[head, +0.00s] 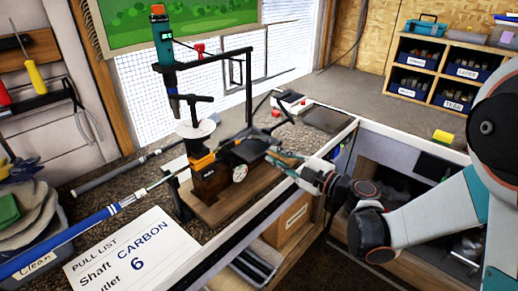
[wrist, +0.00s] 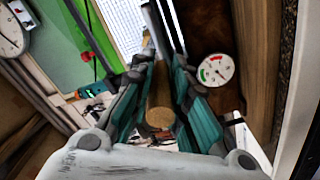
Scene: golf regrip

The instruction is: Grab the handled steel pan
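A dark, shallow pan-like shape (head: 252,150), which I take to be the handled steel pan, is above the wooden base on the workbench, just right of the vise. My gripper (head: 284,158) reaches it from the right, at its handle side. In the wrist view a brown, round-ended handle (wrist: 160,118) lies lengthwise between the teal fingers of my gripper (wrist: 164,72). The fingers converge closely on both sides of it and look shut on it. The pan's body is mostly hidden behind the fingers in the wrist view.
A round dial gauge (head: 239,173) is close below the pan; it also shows in the wrist view (wrist: 215,70). A black post frame (head: 249,90) rises behind. A blue golf shaft (head: 85,220) and a pull-list sheet (head: 130,250) are at left. The bench edge (head: 270,207) runs below my gripper.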

